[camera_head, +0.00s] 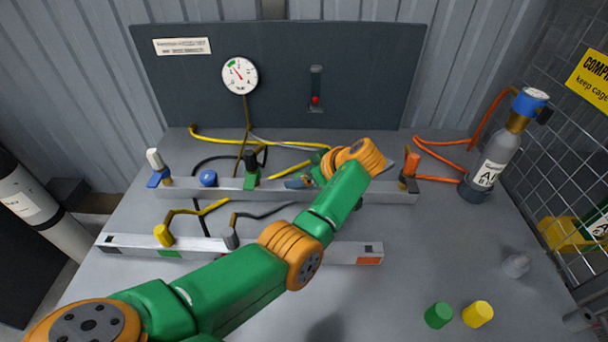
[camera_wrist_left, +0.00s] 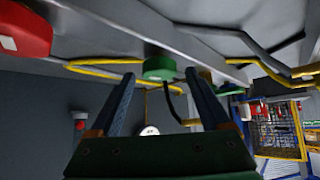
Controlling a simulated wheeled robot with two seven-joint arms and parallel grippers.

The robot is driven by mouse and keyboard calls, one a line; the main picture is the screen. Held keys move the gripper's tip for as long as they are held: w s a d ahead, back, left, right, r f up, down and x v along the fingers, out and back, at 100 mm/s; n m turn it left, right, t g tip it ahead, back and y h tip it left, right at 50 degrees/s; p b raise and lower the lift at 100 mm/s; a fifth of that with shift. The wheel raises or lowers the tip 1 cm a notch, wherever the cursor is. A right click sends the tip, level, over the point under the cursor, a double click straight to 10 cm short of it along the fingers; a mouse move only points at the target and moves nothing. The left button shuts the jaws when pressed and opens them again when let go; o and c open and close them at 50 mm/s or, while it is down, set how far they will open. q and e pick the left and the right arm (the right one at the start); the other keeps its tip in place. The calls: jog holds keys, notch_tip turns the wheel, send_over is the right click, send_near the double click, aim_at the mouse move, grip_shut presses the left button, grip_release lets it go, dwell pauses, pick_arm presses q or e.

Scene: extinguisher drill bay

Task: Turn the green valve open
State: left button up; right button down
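The green valve shows in the left wrist view as a round green knob (camera_wrist_left: 158,68) on the grey manifold bar. In the head view I cannot make it out; my left arm and hand cover that part of the bar. My left gripper (camera_head: 298,181) points along the rear bar in the head view. In the left wrist view the left gripper (camera_wrist_left: 160,77) is open, its two fingers apart with the green knob in line between their tips. I cannot tell whether the fingers touch it. My right gripper is in neither view.
A blue knob (camera_head: 208,178) and a black-topped green fitting (camera_head: 250,170) stand on the rear bar. A gauge (camera_head: 239,75) hangs behind. A gas cylinder (camera_head: 489,165) stands right.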

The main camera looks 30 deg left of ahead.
pick_arm(q)
jog(key=b+v, duration=0.1)
jog(key=v, duration=0.6)
jog(key=shift+s, duration=0.1)
